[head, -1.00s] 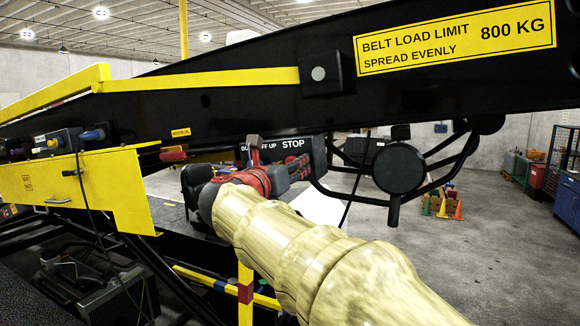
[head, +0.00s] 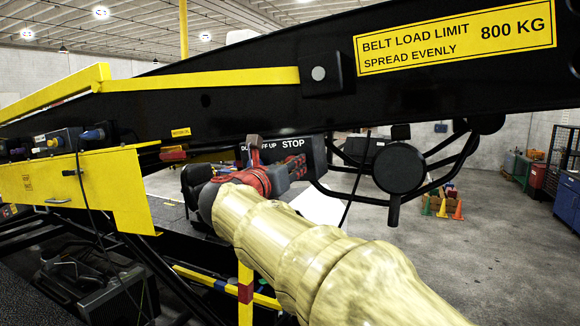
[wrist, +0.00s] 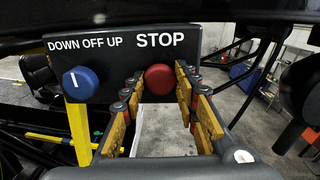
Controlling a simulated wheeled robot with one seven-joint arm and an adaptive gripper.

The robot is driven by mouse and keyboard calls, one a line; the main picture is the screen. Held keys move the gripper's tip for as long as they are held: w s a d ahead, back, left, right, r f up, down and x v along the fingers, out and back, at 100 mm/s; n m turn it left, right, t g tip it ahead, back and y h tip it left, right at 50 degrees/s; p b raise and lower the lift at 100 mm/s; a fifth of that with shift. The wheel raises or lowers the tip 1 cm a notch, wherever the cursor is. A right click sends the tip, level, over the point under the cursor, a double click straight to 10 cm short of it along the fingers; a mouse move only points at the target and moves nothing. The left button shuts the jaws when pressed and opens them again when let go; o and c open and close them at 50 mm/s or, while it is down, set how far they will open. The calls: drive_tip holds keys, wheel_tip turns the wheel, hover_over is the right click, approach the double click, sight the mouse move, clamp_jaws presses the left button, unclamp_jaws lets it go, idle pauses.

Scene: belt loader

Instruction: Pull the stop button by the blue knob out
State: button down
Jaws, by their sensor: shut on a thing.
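The red round stop button (wrist: 160,79) sits under the word STOP on the dark control panel (wrist: 110,52) in the wrist view. The blue knob (wrist: 81,84) is to its left, below the words DOWN OFF UP. My gripper (wrist: 160,88) has its yellow-padded fingers on both sides of the stop button and is shut on it. In the head view my gripper (head: 290,172) reaches the panel (head: 312,150) under the black beam; my own wrist and arm hide the button and the blue knob there.
The black beam (head: 240,105) with its load-limit sign runs just above the panel. Black bent tubes and a round black part (head: 400,168) stand to the right. A yellow side box (head: 100,190) is at left. Open floor (head: 480,250) lies at right.

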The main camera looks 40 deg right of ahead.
drive_tip(key=shift+v, duration=0.8)
drive_tip(key=c, duration=1.8)
unclamp_jaws()
drive_tip(key=o, duration=0.3)
drive_tip(key=shift+a, duration=0.2)
drive_tip(key=shift+o, duration=0.9)
drive_tip(key=shift+d, duration=0.15)
drive_tip(key=v, duration=1.2)
